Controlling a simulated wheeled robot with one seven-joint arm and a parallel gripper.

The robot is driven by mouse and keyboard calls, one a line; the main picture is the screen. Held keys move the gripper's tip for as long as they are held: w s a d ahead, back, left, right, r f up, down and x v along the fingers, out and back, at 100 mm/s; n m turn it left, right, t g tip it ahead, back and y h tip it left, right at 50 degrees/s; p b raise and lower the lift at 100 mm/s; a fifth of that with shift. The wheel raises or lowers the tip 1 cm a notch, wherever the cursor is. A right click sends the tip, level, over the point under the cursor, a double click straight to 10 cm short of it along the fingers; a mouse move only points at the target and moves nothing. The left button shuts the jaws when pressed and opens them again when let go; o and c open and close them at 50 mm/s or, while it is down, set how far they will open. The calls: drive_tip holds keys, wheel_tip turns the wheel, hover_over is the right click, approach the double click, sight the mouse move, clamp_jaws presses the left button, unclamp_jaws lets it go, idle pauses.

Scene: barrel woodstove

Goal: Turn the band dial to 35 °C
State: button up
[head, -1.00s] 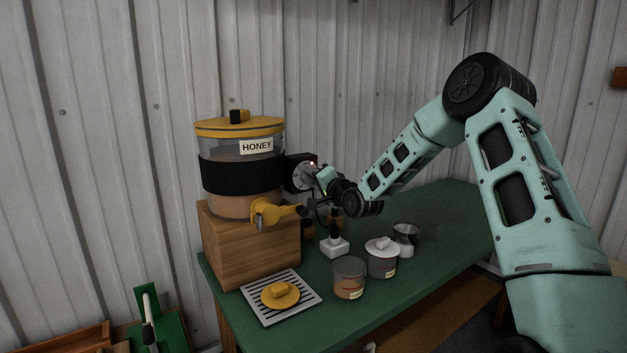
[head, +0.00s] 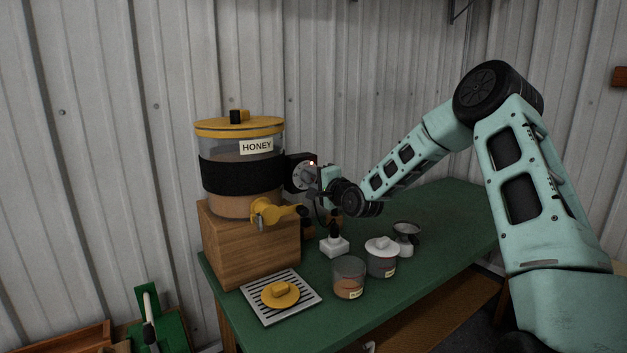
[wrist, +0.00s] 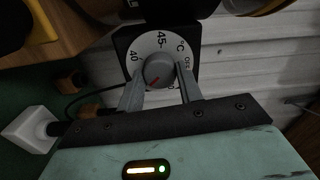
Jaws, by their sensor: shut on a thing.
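The band dial (wrist: 153,45) is a white disc with a grey knob (wrist: 158,71) on a black box, marked 40, 45, °C and OFF in the wrist view. A red pointer line on the knob points to the lower left, below the 40 mark; the marks there are hidden behind a finger. My gripper (wrist: 160,95) is shut on the knob, one finger on each side. In the head view the dial (head: 302,175) sits at the right of the black band (head: 240,175) around the honey tank (head: 240,150), with a small light lit. My gripper (head: 319,180) is at the dial.
The yellow tap (head: 270,211) is just below and left of the dial. A white block with a black stem (head: 334,246), a glass jar (head: 348,278), a white-lidded jar (head: 382,258) and a metal cup (head: 405,236) stand on the green table (head: 450,215).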

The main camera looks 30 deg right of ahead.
drive_tip(key=shift+f, duration=0.15)
drive_tip(key=o, duration=1)
drive_tip(key=s, duration=0.5)
drive_tip(key=s+b, duration=0.1)
drive_tip(key=s, duration=0.5)
drive_tip(key=s+b, duration=0.1)
drive_tip(key=s, duration=0.5)
drive_tip(key=shift+s+d, duration=0.25)
drive_tip(key=shift+d, duration=0.05)
